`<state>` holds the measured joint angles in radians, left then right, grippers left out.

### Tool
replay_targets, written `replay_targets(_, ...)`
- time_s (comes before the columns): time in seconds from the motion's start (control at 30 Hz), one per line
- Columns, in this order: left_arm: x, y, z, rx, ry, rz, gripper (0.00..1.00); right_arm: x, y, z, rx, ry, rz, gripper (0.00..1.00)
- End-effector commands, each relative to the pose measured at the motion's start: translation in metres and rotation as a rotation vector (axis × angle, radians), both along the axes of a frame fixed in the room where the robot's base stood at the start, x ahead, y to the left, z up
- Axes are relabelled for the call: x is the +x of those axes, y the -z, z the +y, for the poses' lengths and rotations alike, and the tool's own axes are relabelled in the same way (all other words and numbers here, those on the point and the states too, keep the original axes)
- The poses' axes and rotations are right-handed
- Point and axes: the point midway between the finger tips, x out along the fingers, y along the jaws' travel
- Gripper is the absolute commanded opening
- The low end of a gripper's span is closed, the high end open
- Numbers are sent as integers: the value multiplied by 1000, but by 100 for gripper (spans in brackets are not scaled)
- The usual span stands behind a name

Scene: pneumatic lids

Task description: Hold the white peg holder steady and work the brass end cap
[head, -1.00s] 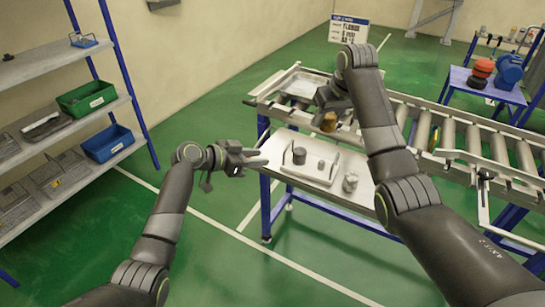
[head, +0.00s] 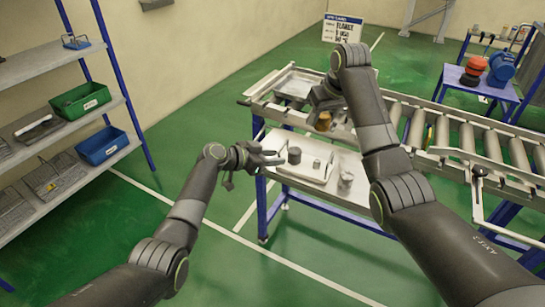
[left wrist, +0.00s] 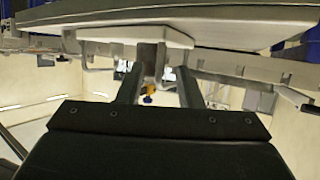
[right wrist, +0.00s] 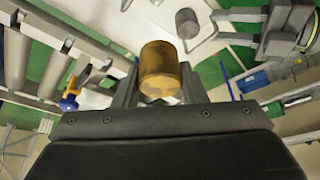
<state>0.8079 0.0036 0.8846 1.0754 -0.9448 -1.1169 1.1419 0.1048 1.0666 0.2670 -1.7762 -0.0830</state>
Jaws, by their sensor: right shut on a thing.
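The white peg holder (head: 304,174) stands on the lower white shelf of the bench, with a dark peg (head: 294,155) and a smaller grey peg (head: 316,164) on it. My left gripper (head: 281,157) is open at the holder's left end. In the left wrist view the holder's pale body (left wrist: 125,36) shows just beyond the open fingers; I cannot tell whether they touch it. My right gripper (right wrist: 158,82) is shut on the brass end cap (right wrist: 160,70), held above and behind the holder; the cap also shows in the head view (head: 323,121).
A grey metal cylinder (head: 346,180) stands right of the holder. The roller conveyor (head: 465,145) runs behind and to the right. A shelf with a green bin (head: 80,101) and a blue bin (head: 102,145) is at the left. The green floor between is clear.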

Motion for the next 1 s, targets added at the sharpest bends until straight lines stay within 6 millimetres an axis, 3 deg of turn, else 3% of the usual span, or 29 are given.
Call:
replay_targets(0.03,0,0,0,0,0,0,31,0,-1,0,0,-1,-2,5)
replay_targets(0.3,0,0,0,0,0,0,0,0,-1,0,0,-1,-2,5)
replay_targets(0.57,0,0,0,0,0,0,0,0,0,0,1,0,-2,5)
replay_targets(0.83,0,0,0,0,0,0,0,0,40,0,0,-3,0,5)
replay_targets(1.0,0,0,0,0,0,0,0,1,43,1,-1,-3,-5,5)
